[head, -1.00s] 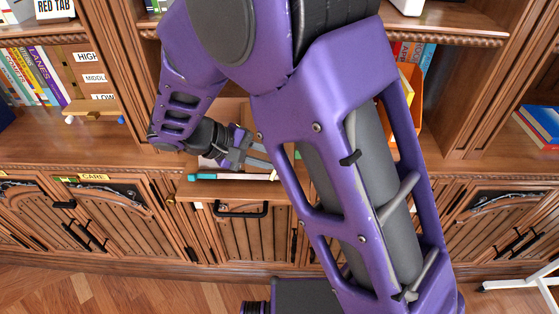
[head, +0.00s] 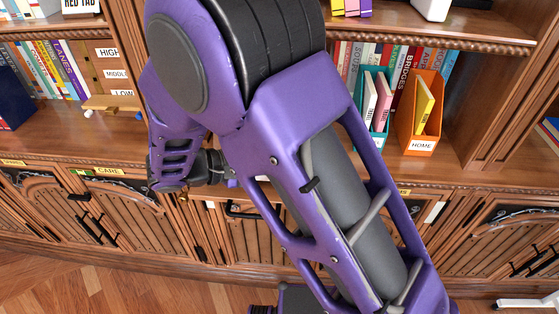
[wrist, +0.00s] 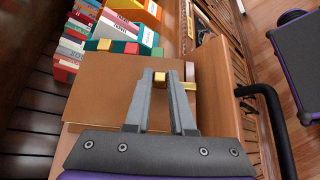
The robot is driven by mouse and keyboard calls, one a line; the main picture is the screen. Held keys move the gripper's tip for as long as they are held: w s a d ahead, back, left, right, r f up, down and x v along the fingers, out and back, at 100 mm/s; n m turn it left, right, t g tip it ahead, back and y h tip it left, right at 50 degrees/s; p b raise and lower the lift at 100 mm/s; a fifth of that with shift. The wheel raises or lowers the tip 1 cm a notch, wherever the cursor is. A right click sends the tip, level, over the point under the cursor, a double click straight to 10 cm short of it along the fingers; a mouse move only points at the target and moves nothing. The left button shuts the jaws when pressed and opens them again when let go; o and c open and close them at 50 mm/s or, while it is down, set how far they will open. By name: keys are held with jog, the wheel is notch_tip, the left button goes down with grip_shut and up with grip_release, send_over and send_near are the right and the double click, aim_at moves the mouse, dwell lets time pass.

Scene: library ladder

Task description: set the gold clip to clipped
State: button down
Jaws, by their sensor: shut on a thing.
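In the wrist view, my gripper (wrist: 162,84) has its two grey fingers shut on the small gold clip (wrist: 160,76), which shows between the fingertips. The clip is over a flat brown board (wrist: 103,92), near its right edge. Another gold piece (wrist: 190,86) shows just right of the right finger. I cannot tell whether it is part of the same clip. In the head view my purple arm covers the fingertips and the clip.
A teal holder (head: 375,100) and an orange holder (head: 420,140) with books stand on the shelf at the right. Books (head: 50,70) fill the left shelf. Cabinet doors with black handles (head: 255,211) are below. A black rail (wrist: 270,105) is right in the wrist view.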

jog(key=c, duration=0.8)
grip_release()
jog(key=shift+o, duration=0.2)
jog(key=v, duration=1.7)
jog(key=shift+s+p, duration=0.2)
jog(key=shift+p, duration=0.25)
jog(key=shift+a, duration=0.1)
